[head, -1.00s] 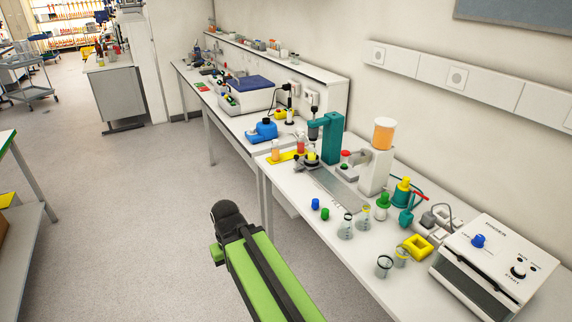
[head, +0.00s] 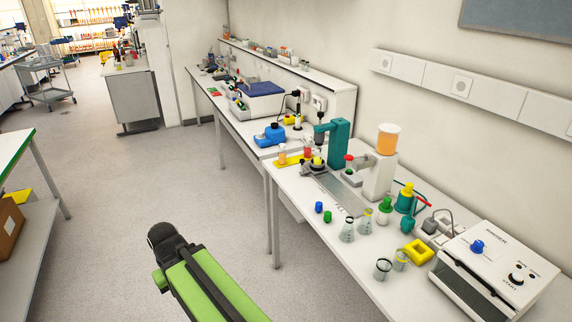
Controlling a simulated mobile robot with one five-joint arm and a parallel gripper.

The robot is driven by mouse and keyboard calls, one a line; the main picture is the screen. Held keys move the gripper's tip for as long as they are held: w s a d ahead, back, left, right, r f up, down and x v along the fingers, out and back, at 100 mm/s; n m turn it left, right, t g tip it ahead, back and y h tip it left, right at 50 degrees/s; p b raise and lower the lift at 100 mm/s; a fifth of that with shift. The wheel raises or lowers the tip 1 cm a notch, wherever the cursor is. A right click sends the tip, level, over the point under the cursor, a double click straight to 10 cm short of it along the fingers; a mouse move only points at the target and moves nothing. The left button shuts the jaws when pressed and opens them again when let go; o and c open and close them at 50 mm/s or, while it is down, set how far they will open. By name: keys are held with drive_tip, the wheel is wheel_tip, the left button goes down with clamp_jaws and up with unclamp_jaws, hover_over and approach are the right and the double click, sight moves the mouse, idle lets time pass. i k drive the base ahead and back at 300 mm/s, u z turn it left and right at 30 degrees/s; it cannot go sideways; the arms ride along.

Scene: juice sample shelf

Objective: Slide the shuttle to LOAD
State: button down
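A grey slide track (head: 341,193) lies on the near white bench, running from below the teal press (head: 338,143) towards the front right. A small dark round carrier (head: 313,168) with a yellow-topped piece sits at the track's far end, under the press head; I take it to be the shuttle. Small lettering near the track's front end is too small to read. My green and black arm is at the bottom of the head view, over the floor and apart from the bench. My gripper's fingers do not show.
A white dispenser (head: 383,170) with an orange jar stands right of the track. Small beakers (head: 347,230), blue and green caps (head: 327,216), a yellow block (head: 416,252) and a white control box (head: 494,272) crowd the bench front. The floor (head: 110,200) left of the bench is open.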

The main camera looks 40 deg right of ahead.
sight(316, 169)
drive_tip(key=i, duration=1)
drive_tip(key=u, duration=0.05)
